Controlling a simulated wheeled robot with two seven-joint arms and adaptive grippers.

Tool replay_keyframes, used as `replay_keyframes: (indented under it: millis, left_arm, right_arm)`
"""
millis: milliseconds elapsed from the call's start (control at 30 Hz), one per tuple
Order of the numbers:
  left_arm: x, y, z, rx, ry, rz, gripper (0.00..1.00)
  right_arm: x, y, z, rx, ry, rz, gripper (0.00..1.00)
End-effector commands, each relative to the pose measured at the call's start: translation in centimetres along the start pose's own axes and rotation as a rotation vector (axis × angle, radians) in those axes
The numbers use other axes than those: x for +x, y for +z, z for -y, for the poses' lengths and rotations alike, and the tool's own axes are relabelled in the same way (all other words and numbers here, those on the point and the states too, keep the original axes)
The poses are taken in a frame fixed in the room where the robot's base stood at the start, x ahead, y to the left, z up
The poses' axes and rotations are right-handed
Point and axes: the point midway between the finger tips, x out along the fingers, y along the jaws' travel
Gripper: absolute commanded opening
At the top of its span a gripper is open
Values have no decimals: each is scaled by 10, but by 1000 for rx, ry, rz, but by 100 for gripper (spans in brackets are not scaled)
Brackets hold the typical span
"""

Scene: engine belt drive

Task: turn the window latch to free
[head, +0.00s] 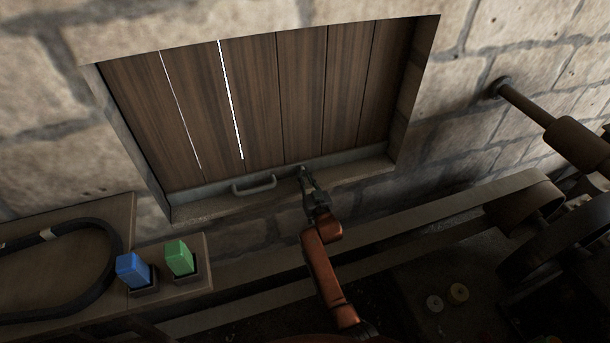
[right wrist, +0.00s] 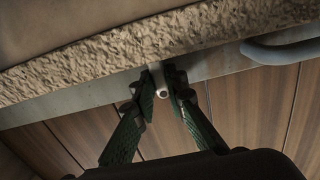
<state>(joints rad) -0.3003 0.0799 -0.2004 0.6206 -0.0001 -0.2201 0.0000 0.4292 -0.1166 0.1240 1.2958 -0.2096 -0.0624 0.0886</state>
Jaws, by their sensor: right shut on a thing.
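The window is closed by dark wooden boards (head: 275,95) with a grey metal strip along the bottom. A small pale metal latch (right wrist: 162,88) sits on that strip, seen in the right wrist view. The two green-padded fingers of my right gripper (right wrist: 163,93) are closed around it, one on each side. In the head view my right gripper (head: 305,177) reaches the strip just right of the handle and hides most of the latch. I cannot tell which way the latch is turned. My left gripper is not in view.
A grey bar handle (head: 254,185) is left of the latch. The stone sill (head: 205,208) runs below. A blue block (head: 132,270), a green block (head: 180,258) and a black belt (head: 70,229) are on the wooden bench at left. Shafts and a pulley (head: 525,205) stand at right.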

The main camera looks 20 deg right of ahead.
Motion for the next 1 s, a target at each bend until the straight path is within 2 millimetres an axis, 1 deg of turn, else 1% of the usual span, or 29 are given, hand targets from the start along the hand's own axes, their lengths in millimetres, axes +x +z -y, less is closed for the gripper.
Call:
replay_keyframes:
  millis: [33, 267, 300, 400, 700, 767, 867, 1000]
  left_arm:
    - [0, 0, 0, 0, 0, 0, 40]
    - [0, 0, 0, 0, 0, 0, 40]
    - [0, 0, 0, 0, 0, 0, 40]
    - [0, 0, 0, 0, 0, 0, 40]
    - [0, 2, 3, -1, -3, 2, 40]
    - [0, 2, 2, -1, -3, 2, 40]
    - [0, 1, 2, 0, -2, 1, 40]
    - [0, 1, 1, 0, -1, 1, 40]
  right_arm:
    - [-1, 5, 0, 5, 1, 8, 0]
    - [-1, 5, 0, 5, 1, 8, 0]
    - [-1, 5, 0, 5, 1, 8, 13]
    - [-1, 4, 0, 4, 1, 7, 20]
    - [-2, 2, 0, 2, 0, 3, 20]
    - [-6, 2, 0, 1, 1, 2, 20]
    - [-18, 2, 0, 1, 0, 2, 20]
    - [-46, 3, -1, 1, 1, 4, 20]
